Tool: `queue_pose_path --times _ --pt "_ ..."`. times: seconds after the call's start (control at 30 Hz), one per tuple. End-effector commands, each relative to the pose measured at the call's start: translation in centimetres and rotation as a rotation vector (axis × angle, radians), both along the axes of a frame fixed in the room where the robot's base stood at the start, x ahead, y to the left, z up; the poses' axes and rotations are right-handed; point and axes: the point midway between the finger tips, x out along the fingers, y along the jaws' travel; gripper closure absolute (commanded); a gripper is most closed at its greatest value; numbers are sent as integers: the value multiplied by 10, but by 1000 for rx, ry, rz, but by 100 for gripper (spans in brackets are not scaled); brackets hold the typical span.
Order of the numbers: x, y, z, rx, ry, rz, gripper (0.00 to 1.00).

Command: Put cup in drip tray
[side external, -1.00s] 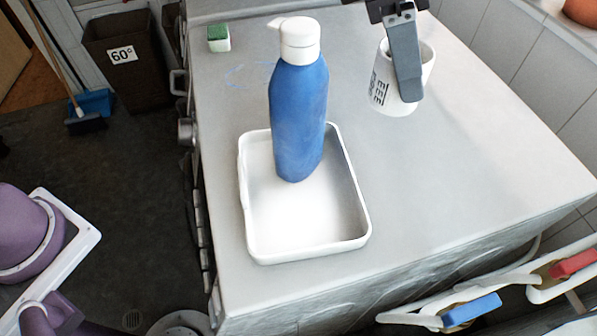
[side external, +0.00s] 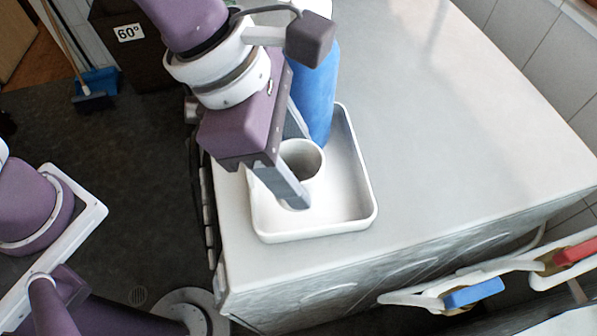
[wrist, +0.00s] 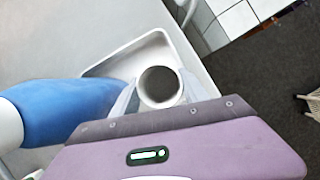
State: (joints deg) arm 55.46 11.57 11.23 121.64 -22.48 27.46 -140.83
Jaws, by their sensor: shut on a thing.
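The white cup (side external: 304,160) is upright between the fingers of my gripper (side external: 290,170), which is shut on it. The cup is over the left part of the white drip tray (side external: 365,190), beside the blue bottle. I cannot tell whether its base touches the tray floor. In the wrist view the cup (wrist: 159,87) shows its open round mouth between my gripper's fingers (wrist: 157,92), with the tray (wrist: 125,55) around and beyond it. My gripper hides part of the cup and the tray's left side.
A blue bottle (side external: 318,95) with a white cap stands in the back of the tray, close to my gripper; it also shows in the wrist view (wrist: 65,108). The worktop right of the tray is clear. Red and blue handled taps (side external: 472,298) are at the lower right.

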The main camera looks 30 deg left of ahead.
Motion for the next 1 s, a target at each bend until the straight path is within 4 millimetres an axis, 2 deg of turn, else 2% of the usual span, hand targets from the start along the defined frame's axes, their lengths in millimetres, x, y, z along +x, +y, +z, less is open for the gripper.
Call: queue_pose_path --times 0.1,0.2,0.57,0.6,0.67,0.7,0.93,1.0 --pt "0 2 -25 6 4 4 94" --pt "0 1 -38 4 3 3 94" --pt "0 1 -42 3 1 0 94" --pt "0 0 -42 2 1 0 42" --pt "0 0 -42 2 1 0 30" --pt "0 0 -42 2 1 0 26" --pt "0 0 -41 2 0 -1 26" --pt "0 0 -36 0 -2 -1 26"
